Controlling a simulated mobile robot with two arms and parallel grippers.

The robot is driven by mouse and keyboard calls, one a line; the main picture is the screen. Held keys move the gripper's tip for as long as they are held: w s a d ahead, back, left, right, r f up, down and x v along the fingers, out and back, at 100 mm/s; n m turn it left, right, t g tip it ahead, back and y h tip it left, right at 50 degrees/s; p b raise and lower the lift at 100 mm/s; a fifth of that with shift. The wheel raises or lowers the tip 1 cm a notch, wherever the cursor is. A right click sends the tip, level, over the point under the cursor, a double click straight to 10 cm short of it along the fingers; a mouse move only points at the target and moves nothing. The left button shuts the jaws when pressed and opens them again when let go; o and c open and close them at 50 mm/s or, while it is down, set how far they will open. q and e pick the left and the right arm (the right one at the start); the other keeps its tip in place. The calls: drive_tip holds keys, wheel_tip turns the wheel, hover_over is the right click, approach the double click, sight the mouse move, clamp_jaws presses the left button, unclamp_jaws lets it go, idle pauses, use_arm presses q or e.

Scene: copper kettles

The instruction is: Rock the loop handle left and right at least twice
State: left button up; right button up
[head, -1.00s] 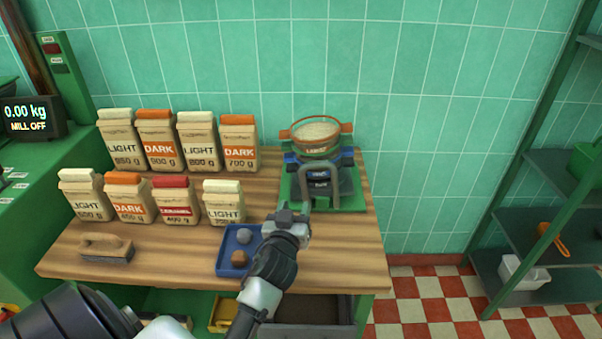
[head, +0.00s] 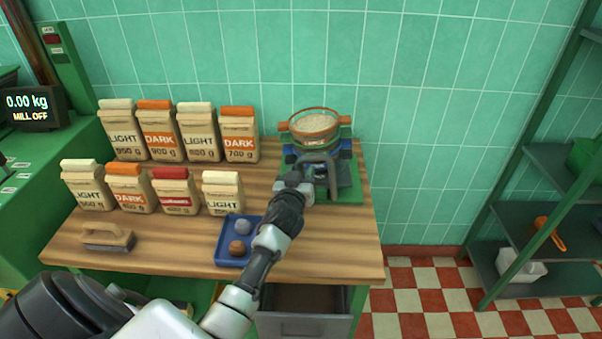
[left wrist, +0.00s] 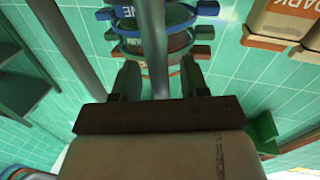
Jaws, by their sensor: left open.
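The grey loop handle (head: 331,176) stands at the front of a stack of round sieves (head: 314,126) on a green base (head: 350,189) at the right of the wooden table. My left gripper (head: 297,181) is at the loop's left side. In the left wrist view, a grey bar of the handle (left wrist: 154,40) runs between the fingers of my open left gripper (left wrist: 160,82), with gaps showing on both sides. A second grey bar (left wrist: 76,38) lies left of the fingers. The gripper hides part of the loop in the head view. My right gripper is not in view.
A blue tray (head: 222,249) with two round lumps lies in front. Several paper bags (head: 160,136) stand in two rows at the left, with a brush (head: 107,238) before them. The tiled wall is close behind the sieves. The floor right of the table is clear.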

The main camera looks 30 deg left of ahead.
use_arm(q)
clamp_jaws()
drive_tip(key=shift+w+d+r+m+p, duration=0.5)
drive_tip(key=shift+d+m+p, duration=0.2)
drive_tip(key=shift+m, duration=0.2)
drive_tip(key=shift+w+d+m+g, duration=0.3)
drive_tip(key=shift+d+m+g, duration=0.1)
drive_tip(key=shift+d+m, duration=0.25)
drive_tip(key=shift+a, duration=0.1)
unclamp_jaws()
drive_tip(key=shift+s, duration=0.1)
drive_tip(key=v, duration=1)
drive_tip(key=shift+s+b, duration=0.3)
drive_tip(key=shift+b, duration=0.15)
